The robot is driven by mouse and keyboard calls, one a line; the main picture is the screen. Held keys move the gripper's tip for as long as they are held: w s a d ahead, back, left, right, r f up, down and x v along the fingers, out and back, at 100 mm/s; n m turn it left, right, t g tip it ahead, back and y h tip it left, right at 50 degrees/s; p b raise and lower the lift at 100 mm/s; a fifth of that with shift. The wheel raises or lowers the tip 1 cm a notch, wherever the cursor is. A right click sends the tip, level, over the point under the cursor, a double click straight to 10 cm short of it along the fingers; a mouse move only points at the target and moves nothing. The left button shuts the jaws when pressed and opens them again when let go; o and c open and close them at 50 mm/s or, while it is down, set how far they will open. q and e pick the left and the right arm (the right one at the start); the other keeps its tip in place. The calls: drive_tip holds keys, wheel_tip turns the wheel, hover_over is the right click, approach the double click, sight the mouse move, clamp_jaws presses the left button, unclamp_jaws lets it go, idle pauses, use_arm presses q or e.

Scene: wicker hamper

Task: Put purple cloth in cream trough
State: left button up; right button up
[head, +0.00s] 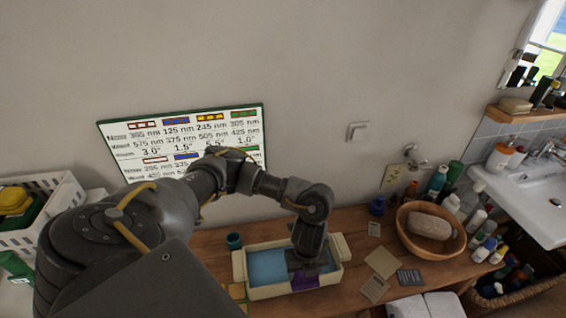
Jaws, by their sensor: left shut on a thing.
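The cream trough (265,292) stands on the wooden counter and has a blue interior. My left gripper (304,270) points down at the trough's right half, shut on the purple cloth (305,283). The cloth shows as a small purple patch under the fingers, close to the trough's front wall. The gripper hides much of it, and I cannot tell whether the cloth touches the trough's bottom. My right gripper is not in view.
A wooden bowl (454,246) with a tan object stands to the right, near several bottles and a wicker hamper (522,297). Cards lie just right of the trough. A small teal cup (234,241) stands behind its left end. A white basket (62,190) is at far left.

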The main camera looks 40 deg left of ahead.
use_arm(q)
drive_tip(key=a+f+b, duration=0.1)
drive_tip(key=a+f, duration=0.1)
drive_tip(key=a, duration=0.1)
drive_tip(key=a+f+b, duration=0.1)
drive_tip(key=a+f, duration=0.2)
drive_tip(key=a, duration=0.1)
drive_tip(key=a+f+b, duration=0.1)
drive_tip(key=a+f, duration=0.1)
drive_tip(key=a, duration=0.1)
drive_tip(key=shift+s+a+f, duration=0.2)
drive_tip(key=shift+s+a, duration=0.1)
drive_tip(key=shift+a, duration=0.1)
drive_tip(key=shift+a+f, duration=0.5)
drive_tip(key=shift+f, duration=0.05)
drive_tip(key=f, duration=0.3)
drive_tip(key=shift+a+f, duration=0.3)
drive_tip(key=shift+f, duration=0.05)
